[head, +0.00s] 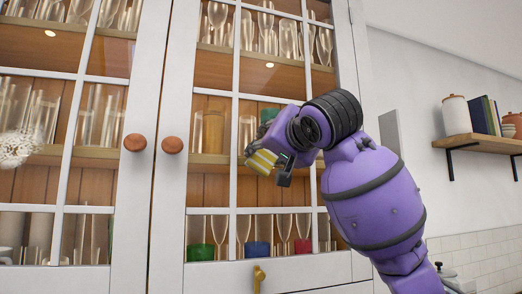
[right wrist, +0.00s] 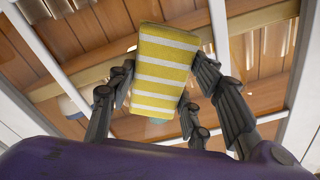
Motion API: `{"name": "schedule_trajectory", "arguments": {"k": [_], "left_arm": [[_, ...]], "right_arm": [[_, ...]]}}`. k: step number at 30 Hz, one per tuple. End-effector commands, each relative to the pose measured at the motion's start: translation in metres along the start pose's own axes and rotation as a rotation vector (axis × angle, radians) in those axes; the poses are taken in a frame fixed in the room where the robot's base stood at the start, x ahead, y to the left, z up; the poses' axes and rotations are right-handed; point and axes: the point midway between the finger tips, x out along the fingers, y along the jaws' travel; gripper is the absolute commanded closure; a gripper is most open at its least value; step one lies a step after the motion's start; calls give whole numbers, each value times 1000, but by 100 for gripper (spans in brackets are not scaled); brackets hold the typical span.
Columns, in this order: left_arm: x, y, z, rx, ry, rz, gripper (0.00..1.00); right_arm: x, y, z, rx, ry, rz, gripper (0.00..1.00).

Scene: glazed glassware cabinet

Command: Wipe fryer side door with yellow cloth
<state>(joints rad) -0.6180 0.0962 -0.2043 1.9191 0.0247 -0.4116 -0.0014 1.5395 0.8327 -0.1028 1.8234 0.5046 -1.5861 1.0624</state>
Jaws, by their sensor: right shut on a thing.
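My right gripper (head: 276,166) is shut on a yellow cloth (head: 261,161) and holds it up in front of the right glazed cabinet door (head: 235,140). In the right wrist view the cloth (right wrist: 165,72) is a folded pad with white stripes, between the dark fingers. The cloth's far face is hidden, so I cannot tell whether it touches the door. I see no fryer; the doors in view belong to a white glassware cabinet. My left gripper is not in view.
Round wooden knobs (head: 172,145) stick out where the two doors meet. A brass handle (head: 259,276) sits on a panel below. Glasses stand behind the panes. A wall shelf (head: 480,143) with a canister (head: 456,114) and books (head: 484,116) is at the right.

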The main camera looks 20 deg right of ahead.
Motion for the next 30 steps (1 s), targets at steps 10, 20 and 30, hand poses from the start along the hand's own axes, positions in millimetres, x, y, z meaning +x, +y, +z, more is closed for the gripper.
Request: {"name": "schedule_trajectory", "arguments": {"k": [10, 20, 30], "left_arm": [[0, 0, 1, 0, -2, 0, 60], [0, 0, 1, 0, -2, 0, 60], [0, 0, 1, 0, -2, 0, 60]], "right_arm": [[2, 18, -7, 2, -2, 9, 75], [1, 39, -20, 1, -3, 8, 75], [0, 56, -30, 2, -3, 10, 75]]}}
